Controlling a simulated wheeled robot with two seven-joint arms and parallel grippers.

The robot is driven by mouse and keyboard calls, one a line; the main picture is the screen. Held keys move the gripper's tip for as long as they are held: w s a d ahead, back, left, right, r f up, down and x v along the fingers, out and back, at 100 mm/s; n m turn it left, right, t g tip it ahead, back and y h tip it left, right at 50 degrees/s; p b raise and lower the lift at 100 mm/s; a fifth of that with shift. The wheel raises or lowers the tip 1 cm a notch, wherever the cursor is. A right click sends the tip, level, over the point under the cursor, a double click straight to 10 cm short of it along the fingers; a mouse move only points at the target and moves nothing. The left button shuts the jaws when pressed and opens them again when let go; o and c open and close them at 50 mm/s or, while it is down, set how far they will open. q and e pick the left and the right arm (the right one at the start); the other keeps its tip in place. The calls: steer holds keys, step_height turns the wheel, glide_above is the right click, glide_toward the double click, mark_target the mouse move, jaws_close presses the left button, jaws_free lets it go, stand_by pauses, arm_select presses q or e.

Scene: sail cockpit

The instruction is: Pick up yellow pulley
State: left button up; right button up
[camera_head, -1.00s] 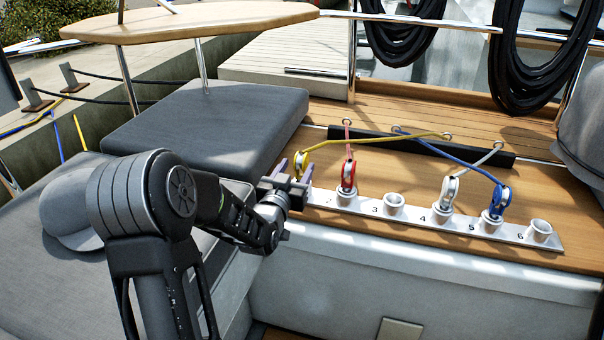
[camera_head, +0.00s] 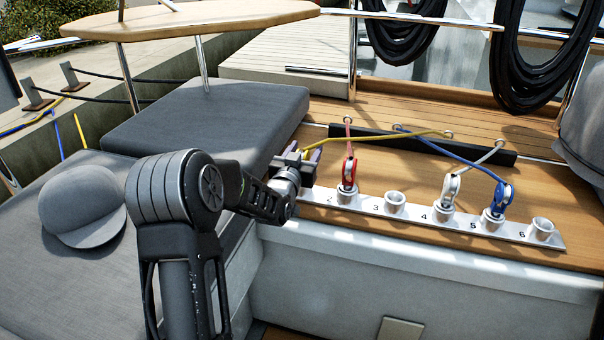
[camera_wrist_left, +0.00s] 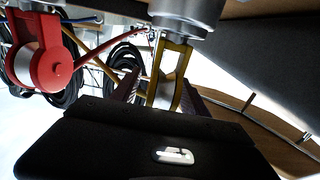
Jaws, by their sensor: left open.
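The yellow pulley (camera_wrist_left: 181,72) sits at a grey metal cup (camera_wrist_left: 187,14) in the left wrist view, between the two fingers of my left gripper (camera_wrist_left: 160,92). The fingers are apart, one on each side of it, and I cannot tell whether either touches it. In the head view my left gripper (camera_head: 303,157) is at the left end of the numbered strip (camera_head: 375,207) and hides most of the yellow pulley. A yellow rope (camera_head: 385,141) runs from there to the right. My right gripper is not in view.
The red pulley (camera_head: 348,174) stands close right of my gripper at cup 2. The white pulley (camera_head: 450,187) and blue pulley (camera_head: 498,199) stand farther right. Cups 3 (camera_head: 394,201) and 6 (camera_head: 541,229) are empty. A grey cap (camera_head: 82,205) lies on the left cushion.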

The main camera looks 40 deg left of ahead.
arm_select(q)
steer(key=shift+c, duration=0.5)
jaws_close()
stand_by(0.5)
steer(key=shift+w+r, duration=0.1)
stand_by(0.8)
